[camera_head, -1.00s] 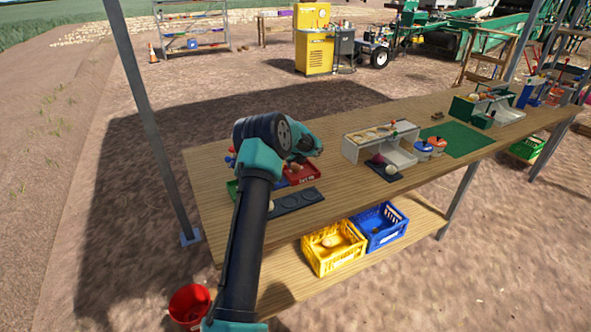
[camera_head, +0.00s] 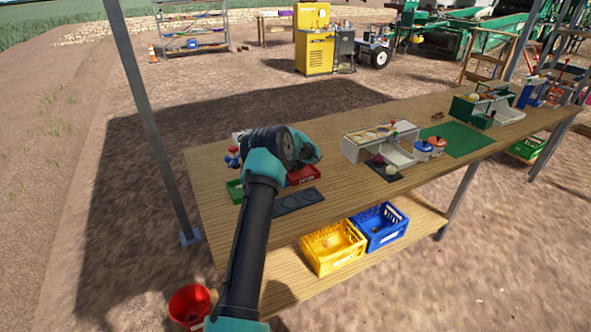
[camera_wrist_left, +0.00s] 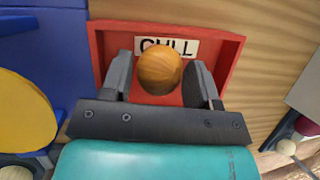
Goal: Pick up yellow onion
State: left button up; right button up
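The yellow onion (camera_wrist_left: 158,70) is round and orange-brown in the left wrist view. The red tray also shows in the head view (camera_head: 303,176), partly covered by my left arm. The onion and fingertips are hidden behind my wrist in the head view. My right gripper is in neither view.
A dark tray with round recesses (camera_head: 299,201) lies at the table's front edge. A green tray (camera_head: 235,190) is left of my arm. A grey-white stand (camera_head: 366,149) is to the right.

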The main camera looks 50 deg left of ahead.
pick_arm(q)
jog(key=c, duration=0.5)
jog(key=shift+r, duration=0.15)
notch_tip(320, 180, up, 10)
jog(key=shift+f, duration=0.15)
dwell(0.8)
